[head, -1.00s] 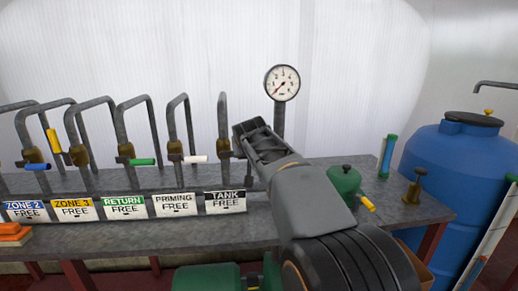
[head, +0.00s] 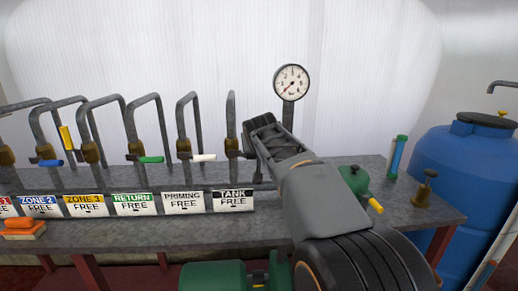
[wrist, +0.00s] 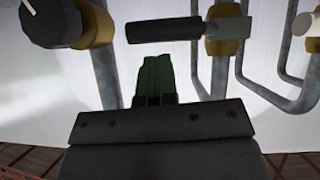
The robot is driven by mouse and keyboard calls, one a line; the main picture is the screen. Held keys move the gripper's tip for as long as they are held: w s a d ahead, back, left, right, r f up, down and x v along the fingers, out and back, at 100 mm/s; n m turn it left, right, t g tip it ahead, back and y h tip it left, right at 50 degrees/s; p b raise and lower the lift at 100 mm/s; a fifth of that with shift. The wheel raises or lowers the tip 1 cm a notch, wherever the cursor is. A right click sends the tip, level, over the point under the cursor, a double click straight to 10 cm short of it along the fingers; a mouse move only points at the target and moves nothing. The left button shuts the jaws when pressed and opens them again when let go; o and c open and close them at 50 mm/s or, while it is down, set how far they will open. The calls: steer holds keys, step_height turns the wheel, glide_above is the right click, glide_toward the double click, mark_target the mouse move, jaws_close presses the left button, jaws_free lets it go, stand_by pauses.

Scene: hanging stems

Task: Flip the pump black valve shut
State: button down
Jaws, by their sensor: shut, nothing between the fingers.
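A black lever handle (wrist: 163,27) lies level in the wrist view, joined to a brass valve body (wrist: 226,45). In the head view the pipe above the black TANK label (head: 233,200) carries a dark valve (head: 232,147), partly hidden beside my arm. My gripper (head: 260,122) is at the right of that pipe, shut and empty. In the wrist view its closed fingers (wrist: 155,80) point up to just below the black lever; I cannot tell whether they touch it. A large dark round part (wrist: 48,22) with brass behind it is at the upper left of that view.
To the left stand valves with white (head: 203,157), green (head: 150,159), blue (head: 50,163) and yellow (head: 66,137) handles. A gauge (head: 291,82) rises behind my gripper. A green round fitting (head: 355,178), a brass tap (head: 426,185) and a blue tank (head: 455,165) are on the right.

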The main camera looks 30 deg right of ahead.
steer(key=d+r+v, duration=0.1)
steer(key=v, duration=1)
steer(key=shift+a+r+p, duration=0.15)
steer(key=shift+r+p, duration=0.15)
steer(key=shift+r, duration=0.15)
step_height(320, 180, down, 8)
steer(key=s+a+n+g+y+p, duration=0.1)
steer(key=s+a+g+y, duration=0.1)
steer(key=s+a+f+n+g+y+p, duration=0.1)
steer(key=s+a+f+g+p, duration=0.1)
steer(key=s+a+f+p, duration=0.2)
steer(key=s+a+f+n+g+y+p, duration=0.2)
steer(key=s+a+f+p, duration=0.3)
steer(key=s, duration=0.5)
steer(key=shift+s+a+g+p, duration=0.15)
steer(key=shift+s+g+p, duration=0.2)
steer(key=shift+p, duration=0.5)
steer(key=shift+r, duration=0.1)
